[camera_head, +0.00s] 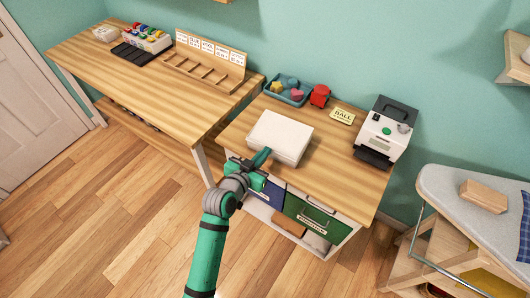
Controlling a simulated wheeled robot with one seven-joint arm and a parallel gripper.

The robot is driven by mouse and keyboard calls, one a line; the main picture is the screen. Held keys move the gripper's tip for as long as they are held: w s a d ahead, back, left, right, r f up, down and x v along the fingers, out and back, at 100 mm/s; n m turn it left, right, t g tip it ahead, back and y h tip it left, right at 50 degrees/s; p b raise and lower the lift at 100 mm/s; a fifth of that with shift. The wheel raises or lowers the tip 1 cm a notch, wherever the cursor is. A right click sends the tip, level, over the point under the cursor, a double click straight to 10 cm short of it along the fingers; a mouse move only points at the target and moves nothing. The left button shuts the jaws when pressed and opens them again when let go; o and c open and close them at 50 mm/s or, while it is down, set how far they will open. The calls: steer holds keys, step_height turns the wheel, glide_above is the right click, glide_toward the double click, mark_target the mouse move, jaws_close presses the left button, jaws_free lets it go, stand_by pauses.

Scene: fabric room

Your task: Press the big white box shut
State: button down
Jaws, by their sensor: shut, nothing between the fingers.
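The big white box (281,136) sits on the front left part of the smaller wooden table. Its lid looks down or nearly down; I cannot tell whether it is fully shut. My gripper (262,157) is shut and empty at the box's front left side, near the table's front edge. It overlaps the box's front side in the picture, and I cannot tell whether it touches it. The part of the box behind my gripper is hidden.
Behind the box are a blue tray (287,91) of colored items, a red object (320,96) and a yellow card (342,116). A white and black machine (385,131) stands right. Drawers (309,213) lie below the front edge. The tabletop right of the box is clear.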

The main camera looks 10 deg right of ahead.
steer(key=shift+d+f, duration=0.15)
steer(key=shift+f, duration=0.4)
steer(key=shift+r, duration=1.25)
steer(key=s+a, duration=0.6)
steer(key=s, duration=0.1)
steer(key=shift+a+f, duration=0.2)
steer(key=shift+a, duration=0.05)
